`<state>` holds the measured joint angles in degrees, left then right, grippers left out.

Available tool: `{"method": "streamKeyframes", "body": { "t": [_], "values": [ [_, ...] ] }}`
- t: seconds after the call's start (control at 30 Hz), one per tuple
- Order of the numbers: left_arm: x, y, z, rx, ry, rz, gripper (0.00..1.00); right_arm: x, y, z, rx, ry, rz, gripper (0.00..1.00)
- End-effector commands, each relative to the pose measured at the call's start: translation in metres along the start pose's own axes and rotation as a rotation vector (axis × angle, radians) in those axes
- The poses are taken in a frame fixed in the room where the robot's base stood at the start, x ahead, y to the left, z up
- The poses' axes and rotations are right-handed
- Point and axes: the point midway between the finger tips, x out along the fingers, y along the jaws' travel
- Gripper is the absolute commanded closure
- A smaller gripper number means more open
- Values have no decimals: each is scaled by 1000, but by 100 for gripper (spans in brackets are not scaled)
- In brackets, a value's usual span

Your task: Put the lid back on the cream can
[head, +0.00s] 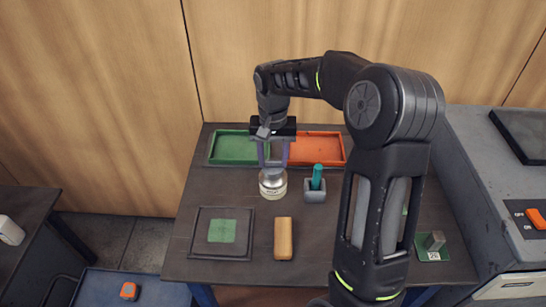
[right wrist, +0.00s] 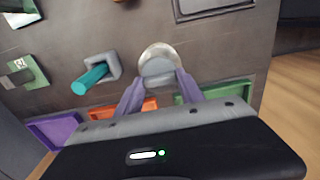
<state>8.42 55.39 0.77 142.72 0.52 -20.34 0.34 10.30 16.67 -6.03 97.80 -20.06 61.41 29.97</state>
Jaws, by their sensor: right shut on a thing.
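The cream can (head: 272,189) stands upright on the dark table, left of the small grey holder. A silvery-grey lid (head: 272,174) is at the top of the can, and it also shows as a round disc in the right wrist view (right wrist: 159,52). My right gripper (head: 273,164) points down over the can, its purple fingers shut on the lid. The fingers also show in the right wrist view (right wrist: 160,76). I cannot tell whether the lid touches the rim or hovers just above it. My left gripper is not in view.
A green tray (head: 232,150) and an orange tray (head: 321,149) lie behind the can. A grey holder (head: 315,195) with a teal cylinder (head: 317,176) stands close right. A tan block (head: 283,238) and a dark mat (head: 207,250) with a green square lie in front.

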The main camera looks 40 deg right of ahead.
Motion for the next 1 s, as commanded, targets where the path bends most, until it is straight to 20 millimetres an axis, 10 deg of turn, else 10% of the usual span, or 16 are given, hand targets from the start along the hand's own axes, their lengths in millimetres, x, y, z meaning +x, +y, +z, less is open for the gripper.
{"method": "streamKeyframes", "body": {
  "t": [0.8, 0.83, 1.0],
  "values": [
    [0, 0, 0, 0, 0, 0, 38, 1, 0, 0, 0, 0, 0, 93],
    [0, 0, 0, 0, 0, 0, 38, 1, 0, 0, 0, 0, 0, 55],
    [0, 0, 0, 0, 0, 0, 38, 1, 0, 0, 0, 0, 0, 41]
  ]
}}
